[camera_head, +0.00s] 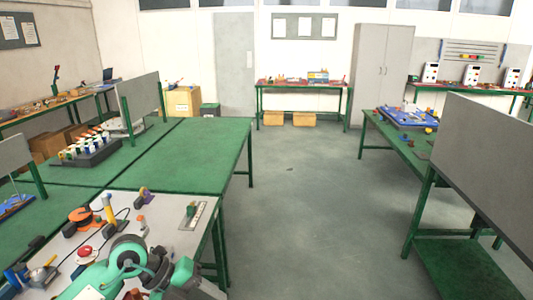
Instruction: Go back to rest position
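A teal and grey jointed arm part shows at the bottom left, over the front edge of a light-topped workbench (170,222). It looks like a link of my own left arm. No gripper fingers can be made out on it, and its lower end is cut off by the picture's edge. My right arm and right gripper are not seen. On the bench lie an orange round part (81,216), an upright yellow-orange cylinder (108,208), a red round button (84,252) and a metal plate with a green part (193,214).
A long green table (190,155) adjoins the bench, with a dark rack of several small bottles (88,150). A right-hand table carries a blue tray (408,116); a grey panel (490,150) stands nearer. The floor (300,200) between is clear. A grey cabinet (382,75) stands behind.

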